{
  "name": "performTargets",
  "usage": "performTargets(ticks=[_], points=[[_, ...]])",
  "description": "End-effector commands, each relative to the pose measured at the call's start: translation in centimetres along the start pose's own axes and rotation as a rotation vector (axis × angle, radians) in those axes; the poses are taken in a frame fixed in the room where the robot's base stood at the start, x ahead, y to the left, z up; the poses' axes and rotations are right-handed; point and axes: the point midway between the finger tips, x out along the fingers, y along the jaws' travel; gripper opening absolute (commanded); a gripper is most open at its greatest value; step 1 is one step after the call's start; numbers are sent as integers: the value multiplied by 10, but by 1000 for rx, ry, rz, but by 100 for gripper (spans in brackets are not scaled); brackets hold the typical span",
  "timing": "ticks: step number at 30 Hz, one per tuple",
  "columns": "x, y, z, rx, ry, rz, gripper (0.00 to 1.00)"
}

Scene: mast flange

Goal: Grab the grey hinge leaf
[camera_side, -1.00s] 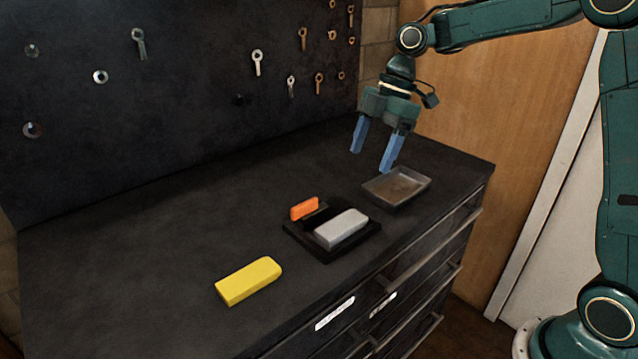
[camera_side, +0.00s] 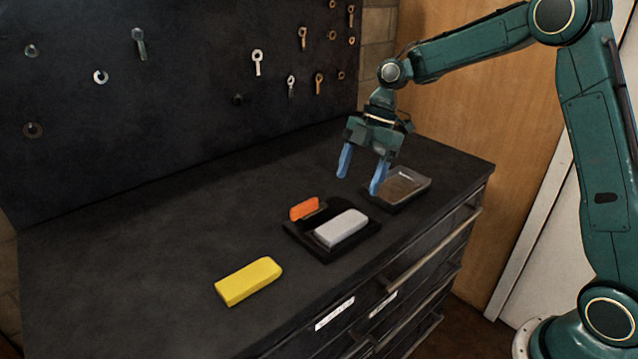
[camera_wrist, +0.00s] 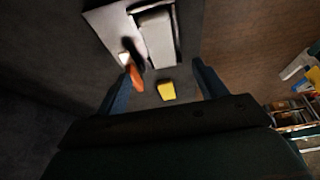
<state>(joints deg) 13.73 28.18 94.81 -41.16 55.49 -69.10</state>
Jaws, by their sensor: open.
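The grey hinge leaf (camera_side: 341,228) is a light grey block lying on a black base plate (camera_side: 326,256) on the cabinet top. It also shows in the wrist view (camera_wrist: 157,38), near the top of the picture. My gripper (camera_side: 359,184) is open and empty, with its blue fingers pointing down. It is above and behind the grey leaf, close to the metal tray, and touches neither as far as I can see. In the wrist view the fingers (camera_wrist: 162,86) stand apart at left and right.
An orange piece (camera_side: 304,208) stands on the plate beside the grey leaf. A yellow block (camera_side: 248,281) lies at the front left. A shallow metal tray (camera_side: 426,187) sits at the right. A dark pegboard (camera_side: 190,110) rises behind. The left cabinet top is clear.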

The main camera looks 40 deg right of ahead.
Motion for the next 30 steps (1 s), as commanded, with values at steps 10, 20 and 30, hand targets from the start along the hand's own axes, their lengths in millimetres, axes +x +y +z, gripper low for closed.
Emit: performTargets(ticks=[10, 20, 30], points=[[44, 0, 0, 2, -1, -2, 71], [49, 0, 1, 1, -1, -1, 71], [82, -2, 2, 1, -1, -3, 71]])
